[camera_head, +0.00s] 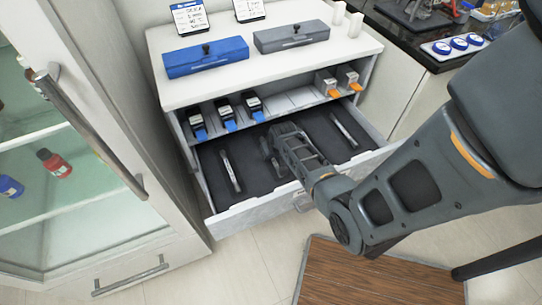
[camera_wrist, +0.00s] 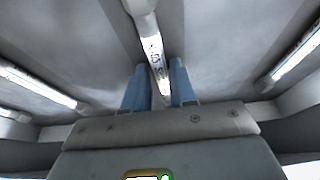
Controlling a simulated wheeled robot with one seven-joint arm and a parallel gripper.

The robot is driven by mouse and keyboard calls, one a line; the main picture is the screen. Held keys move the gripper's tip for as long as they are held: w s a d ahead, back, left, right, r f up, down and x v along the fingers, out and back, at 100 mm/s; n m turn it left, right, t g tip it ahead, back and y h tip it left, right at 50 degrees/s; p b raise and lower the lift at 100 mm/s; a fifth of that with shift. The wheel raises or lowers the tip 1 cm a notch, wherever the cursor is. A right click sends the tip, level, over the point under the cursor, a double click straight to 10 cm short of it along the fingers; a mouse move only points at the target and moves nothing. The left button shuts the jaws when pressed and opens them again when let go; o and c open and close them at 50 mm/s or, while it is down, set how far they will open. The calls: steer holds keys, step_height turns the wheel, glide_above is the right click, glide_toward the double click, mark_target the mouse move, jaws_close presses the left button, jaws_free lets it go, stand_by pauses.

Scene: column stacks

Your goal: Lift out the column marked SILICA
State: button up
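An open drawer (camera_head: 262,211) with a dark lining holds three slim columns lying apart. The left column (camera_head: 230,171) and the right column (camera_head: 344,130) lie clear in the head view. The middle column (camera_head: 266,147) is partly hidden by my gripper (camera_head: 283,158). In the wrist view this middle column (camera_wrist: 155,48) carries a white label with dark writing, too small to read surely. The blue fingertips of my gripper (camera_wrist: 159,82) stand on either side of it, with narrow gaps showing. I cannot read which column is marked SILICA.
Above the drawer, a shelf (camera_head: 290,103) holds several blue-tipped and orange-tipped items. The white top carries a blue case (camera_head: 206,59), a grey case (camera_head: 291,37) and label cards. A glass-door cabinet (camera_head: 75,150) stands close on the left. A dark counter is at the right.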

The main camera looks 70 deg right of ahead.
jaws_close()
steer(key=shift+r, duration=0.15)
stand_by(0.5)
